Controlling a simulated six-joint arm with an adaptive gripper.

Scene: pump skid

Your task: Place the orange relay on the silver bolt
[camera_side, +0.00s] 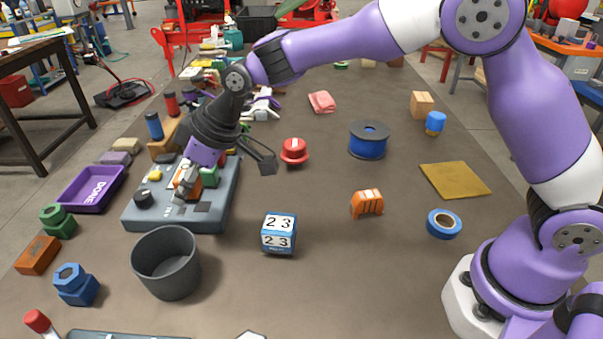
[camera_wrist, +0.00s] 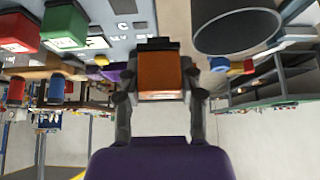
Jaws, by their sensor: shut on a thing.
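My gripper (camera_side: 186,186) is low over the grey control panel (camera_side: 180,219), left of centre in the side view. In the wrist view my gripper (camera_wrist: 161,82) is shut on an orange block (camera_wrist: 160,70), which I take as the orange relay. Only a little orange (camera_side: 191,180) shows between the fingers in the side view. I cannot tell whether the relay touches the panel. A pale hexagonal top (camera_side: 250,335), cut off by the bottom edge of the side view, may be the silver bolt; its body is out of view.
A dark grey bin (camera_side: 166,263) stands in front of the panel, with a number cube (camera_side: 279,234) to its right. Green (camera_side: 57,221) and blue (camera_side: 76,285) bolts are at left. An orange ribbed part (camera_side: 367,204) sits right of centre. The front middle is fairly clear.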

